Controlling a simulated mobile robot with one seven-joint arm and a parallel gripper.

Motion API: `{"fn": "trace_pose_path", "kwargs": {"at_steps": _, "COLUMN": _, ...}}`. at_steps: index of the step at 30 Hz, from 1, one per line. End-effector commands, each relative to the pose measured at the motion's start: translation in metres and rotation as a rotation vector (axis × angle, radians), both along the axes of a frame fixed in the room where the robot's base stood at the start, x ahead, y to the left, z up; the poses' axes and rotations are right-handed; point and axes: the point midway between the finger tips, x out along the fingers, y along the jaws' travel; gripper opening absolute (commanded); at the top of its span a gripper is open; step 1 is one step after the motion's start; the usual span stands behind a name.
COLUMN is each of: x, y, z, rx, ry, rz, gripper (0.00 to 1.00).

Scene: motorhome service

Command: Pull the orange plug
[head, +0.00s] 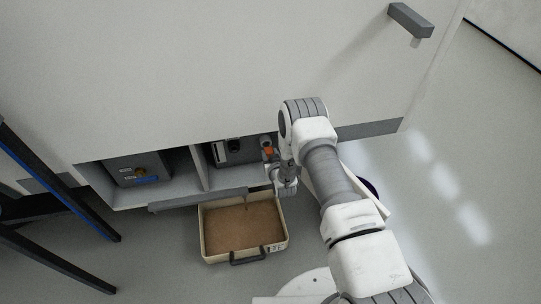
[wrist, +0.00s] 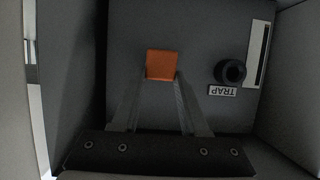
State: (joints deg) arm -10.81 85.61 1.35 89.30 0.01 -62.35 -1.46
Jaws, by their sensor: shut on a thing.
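The orange plug (wrist: 162,63) is a squarish block on a dark grey panel (wrist: 200,40) inside a compartment. In the wrist view my gripper (wrist: 161,77) has one finger at each side of the plug and is shut on it. In the head view a bit of the orange plug (head: 268,151) shows beside the end of my arm, in the right part of the open bay. The arm covers much of that spot, and I cannot tell whether the plug is still seated.
A black round knob (wrist: 230,72) and a "TRAP" label (wrist: 222,91) are right of the plug. Compartment walls stand close on both sides. Below the bay, a shallow cream tray (head: 203,235) sits on the floor. Dark frame legs (head: 60,180) stand at left.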

Motion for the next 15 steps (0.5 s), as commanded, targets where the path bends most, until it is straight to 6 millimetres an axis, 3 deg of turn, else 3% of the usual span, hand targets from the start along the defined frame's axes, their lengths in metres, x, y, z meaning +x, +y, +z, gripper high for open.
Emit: {"fn": "trace_pose_path", "kwargs": {"at_steps": 15, "x": 0.016, "y": 0.003, "z": 0.000, "rx": 0.000, "ry": -0.002, "rz": 0.000, "gripper": 0.00}}
